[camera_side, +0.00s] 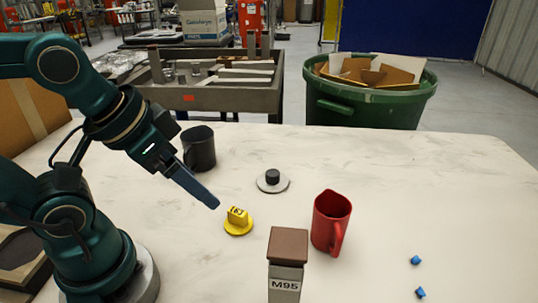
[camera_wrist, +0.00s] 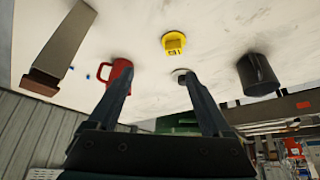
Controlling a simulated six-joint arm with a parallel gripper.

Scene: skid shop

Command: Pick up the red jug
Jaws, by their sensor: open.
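The red jug (camera_side: 330,222) stands upright on the white table, right of the middle in the side view, with its handle toward the camera. In the wrist view the red jug (camera_wrist: 119,73) is partly hidden behind my left finger. My gripper (camera_side: 214,204) is above the table to the left of the jug, apart from it, with the yellow piece between them in the side view. In the wrist view my gripper (camera_wrist: 158,76) has its two fingers spread with nothing between them.
A yellow round-based piece (camera_side: 238,222), a grey disc with black knob (camera_side: 272,182) and a black mug (camera_side: 199,149) stand on the table (camera_side: 400,170). A brown-topped post marked M95 (camera_side: 286,262) stands in front of the jug. Small blue bits (camera_side: 416,260) lie at right.

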